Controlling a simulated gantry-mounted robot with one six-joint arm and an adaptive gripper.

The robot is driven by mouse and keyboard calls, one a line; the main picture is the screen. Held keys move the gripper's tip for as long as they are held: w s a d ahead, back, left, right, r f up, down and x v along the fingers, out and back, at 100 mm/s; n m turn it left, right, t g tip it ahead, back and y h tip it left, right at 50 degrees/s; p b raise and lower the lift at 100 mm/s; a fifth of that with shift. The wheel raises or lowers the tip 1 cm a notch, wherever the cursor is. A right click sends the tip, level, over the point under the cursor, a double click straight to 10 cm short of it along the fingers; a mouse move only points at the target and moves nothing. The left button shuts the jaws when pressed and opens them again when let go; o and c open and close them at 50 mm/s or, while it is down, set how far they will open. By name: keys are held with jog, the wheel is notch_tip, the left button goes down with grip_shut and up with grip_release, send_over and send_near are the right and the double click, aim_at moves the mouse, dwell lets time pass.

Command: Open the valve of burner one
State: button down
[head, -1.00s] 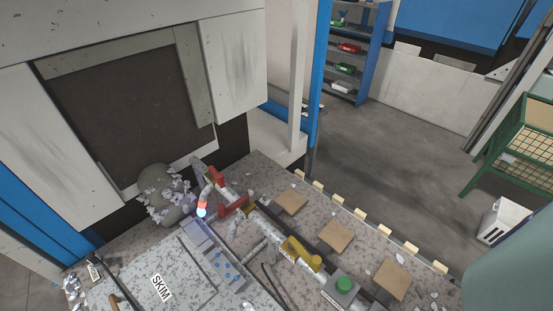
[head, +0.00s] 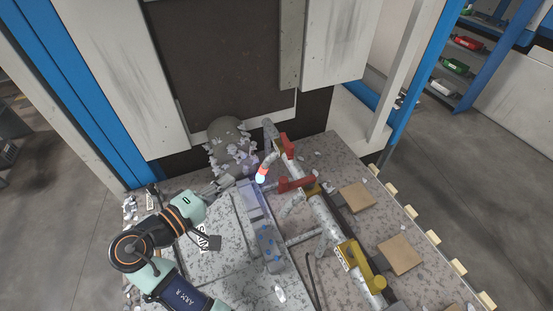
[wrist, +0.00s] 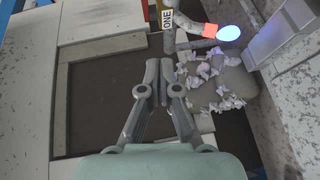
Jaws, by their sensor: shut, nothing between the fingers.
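The burner's bent pipe ends in an orange-red band with a glowing blue tip (head: 262,172); this tip also shows at the top of the wrist view (wrist: 229,32). A label reading ONE (wrist: 167,19) stands beside that pipe in the wrist view. Two red valve handles, one farther back (head: 288,149) and one nearer (head: 297,184), sit on the pipework right of the burner in the head view. I cannot tell which belongs to burner one. My gripper (wrist: 158,68) is shut and empty. In the head view it (head: 229,180) is left of the burner tip, apart from the handles.
A pale rounded lump with crumpled scraps (head: 230,140) lies behind my gripper. A yellow handle (head: 358,264) sits on the pipe at the front right. Brown square pads (head: 356,196) lie on the speckled bench. The SKIM plate (head: 228,232) lies beside my arm.

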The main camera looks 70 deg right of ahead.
jog(key=s+d+r+g+p, duration=0.2)
jog(key=s+d+p, duration=0.3)
jog(key=s+d, duration=0.3)
jog(key=d, duration=0.3)
jog(key=shift+d+h+p, duration=0.3)
jog(key=shift+d+h, duration=0.05)
jog(key=shift+h, duration=0.05)
